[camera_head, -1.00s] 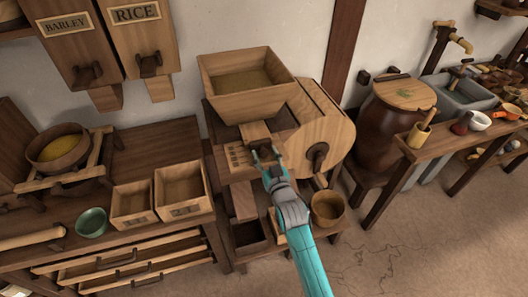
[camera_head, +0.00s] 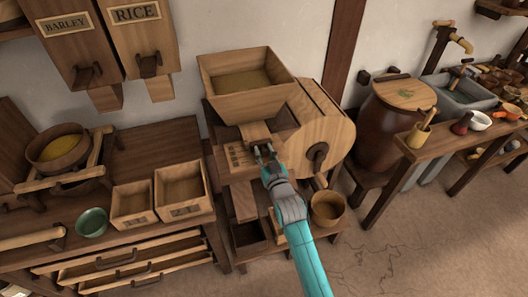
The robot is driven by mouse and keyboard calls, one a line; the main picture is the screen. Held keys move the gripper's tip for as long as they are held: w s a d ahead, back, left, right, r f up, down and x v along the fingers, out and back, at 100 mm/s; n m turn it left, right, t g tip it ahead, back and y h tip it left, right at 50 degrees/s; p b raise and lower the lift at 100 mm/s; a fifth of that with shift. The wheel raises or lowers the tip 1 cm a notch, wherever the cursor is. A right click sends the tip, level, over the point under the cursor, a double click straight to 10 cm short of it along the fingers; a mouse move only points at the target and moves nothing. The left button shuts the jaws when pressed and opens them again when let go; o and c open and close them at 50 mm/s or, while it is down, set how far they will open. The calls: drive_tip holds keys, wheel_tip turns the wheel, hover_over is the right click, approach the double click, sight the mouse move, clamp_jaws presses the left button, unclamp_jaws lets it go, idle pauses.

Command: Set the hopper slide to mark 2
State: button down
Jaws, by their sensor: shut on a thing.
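The hopper (camera_head: 246,98) is a wooden box of grain on top of the mill. Below it, the wooden slide (camera_head: 256,132) sticks out at the front. Beside the slide, at its left, is a pale plate with marks (camera_head: 238,158), too small to read. My teal and grey gripper (camera_head: 264,152) is at the slide's front end, shut on the slide's dark knob, which the fingers mostly hide. I cannot tell which mark the slide stands at.
A round wooden mill housing with a dark crank hub (camera_head: 318,152) stands just right of my gripper. A wooden tub (camera_head: 327,208) sits below. Two open wooden boxes (camera_head: 183,190) and a green bowl (camera_head: 92,222) are on the left bench.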

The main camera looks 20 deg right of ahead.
drive_tip(key=shift+s, duration=2.4)
drive_tip(key=c, duration=0.8)
unclamp_jaws()
drive_tip(key=shift+c, duration=0.2)
drive_tip(key=s, duration=1.2)
